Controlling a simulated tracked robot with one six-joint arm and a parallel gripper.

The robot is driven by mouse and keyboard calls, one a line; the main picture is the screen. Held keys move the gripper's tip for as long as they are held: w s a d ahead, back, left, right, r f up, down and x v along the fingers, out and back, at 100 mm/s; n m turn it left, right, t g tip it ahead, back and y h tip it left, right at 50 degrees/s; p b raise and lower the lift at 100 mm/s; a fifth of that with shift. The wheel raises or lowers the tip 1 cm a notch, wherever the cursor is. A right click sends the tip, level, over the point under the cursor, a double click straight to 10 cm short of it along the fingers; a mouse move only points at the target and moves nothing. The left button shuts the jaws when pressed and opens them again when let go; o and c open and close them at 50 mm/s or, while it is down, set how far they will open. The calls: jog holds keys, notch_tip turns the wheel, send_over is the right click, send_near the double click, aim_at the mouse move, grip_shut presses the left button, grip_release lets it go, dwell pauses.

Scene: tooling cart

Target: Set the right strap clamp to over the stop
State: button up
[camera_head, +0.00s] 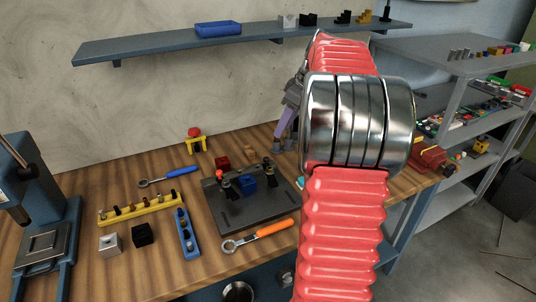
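A dark fixture plate (272,207) lies on the wooden bench in the camera_head view. A blue block (247,182) sits on it. Two small dark clamps with red parts stand by the block: the left clamp (224,182) at its left, the right clamp (267,166) at its back right. Their exact strap angles are too small to tell, and I cannot single out the stop. My gripper (284,138), with purple-grey fingers, is above and right of the right clamp in the picture. My arm partly hides it, and its opening is unclear.
An orange-handled wrench (262,233) lies in front of the plate, a blue-handled wrench (168,176) behind left. A yellow rack (138,209) and blue rack (187,236) stand left. A red block (222,162) is behind the plate. A press (40,225) stands far left.

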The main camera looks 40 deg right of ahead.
jog(key=shift+w+a, duration=0.1)
send_near(267, 158)
jog(key=x, duration=0.8)
dwell(0.5)
grip_shut()
dwell(0.3)
